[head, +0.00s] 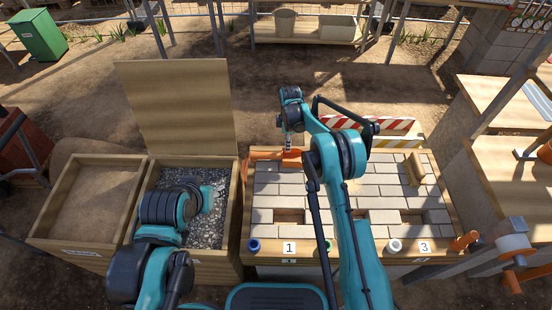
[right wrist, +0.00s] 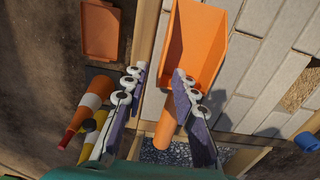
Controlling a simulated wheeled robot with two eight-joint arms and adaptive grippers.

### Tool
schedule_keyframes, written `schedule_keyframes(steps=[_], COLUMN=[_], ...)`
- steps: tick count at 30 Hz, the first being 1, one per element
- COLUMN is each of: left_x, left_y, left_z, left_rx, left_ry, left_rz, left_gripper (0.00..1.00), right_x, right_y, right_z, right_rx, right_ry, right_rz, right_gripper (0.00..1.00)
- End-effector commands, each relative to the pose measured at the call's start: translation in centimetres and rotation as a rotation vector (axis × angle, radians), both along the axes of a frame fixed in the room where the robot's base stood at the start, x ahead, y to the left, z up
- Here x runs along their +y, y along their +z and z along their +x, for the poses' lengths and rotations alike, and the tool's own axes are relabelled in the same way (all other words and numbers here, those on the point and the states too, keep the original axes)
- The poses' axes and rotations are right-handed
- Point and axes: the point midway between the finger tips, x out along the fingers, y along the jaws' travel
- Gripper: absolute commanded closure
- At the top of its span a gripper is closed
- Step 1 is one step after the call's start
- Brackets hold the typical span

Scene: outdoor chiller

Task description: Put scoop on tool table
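An orange scoop (head: 291,158) lies at the back left of the paved bench. In the right wrist view its wide tray (right wrist: 197,42) is over pale pavers and its round handle (right wrist: 165,127) points down the picture. My right gripper (head: 287,146) is above the scoop. In the right wrist view its two fingers (right wrist: 160,72) stand apart, with the handle showing between and below them, closer to the right finger; no grip shows. Wooden tables (head: 500,178) stand at the right; which is the tool table is unclear.
The gravel box (head: 239,195) and a sand box (head: 85,200) stand left of the bench (head: 350,262). A tall wooden panel (head: 180,105) rises behind them. Striped barriers (head: 392,124) line the bench's back. A wooden float (head: 414,168) lies on the pavers. An orange-handled clamp-like device (head: 512,243) is at right.

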Motion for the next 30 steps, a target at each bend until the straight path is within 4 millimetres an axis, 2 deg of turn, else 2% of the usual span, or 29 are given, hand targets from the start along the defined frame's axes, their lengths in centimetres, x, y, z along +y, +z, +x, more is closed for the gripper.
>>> schedule_keyframes(steps=[3, 8, 14, 18, 30], left_x=[0.0, 0.0, 0.0, 0.0, 0.0], left_y=[-1.5, -2.2, -2.0, -2.0, -2.0], left_z=[0.0, 0.0, 0.0, 0.0, 0.0], left_rx=[0.000, 0.000, 0.000, 0.000, 0.000], left_ry=[0.000, 0.000, 0.000, 0.000, 0.000], left_rz=[0.000, 0.000, 0.000, 0.000, 0.000], left_gripper=[0.60, 0.60, 0.60, 0.60, 0.60], right_x=[0.1, 0.1, 0.1, 0.1, 0.1], right_y=[-2.3, -4.2, -4.1, -4.1, -4.0], right_z=[-0.1, -0.1, -0.1, -0.1, -0.1], right_rx=[0.000, 0.000, -0.001, -0.001, -0.001], right_ry=[0.000, -0.001, -0.001, -0.001, -0.001], right_rz=[0.000, 0.000, 0.000, 0.000, 0.000], right_gripper=[0.72, 0.72, 0.72, 1.00, 1.00])
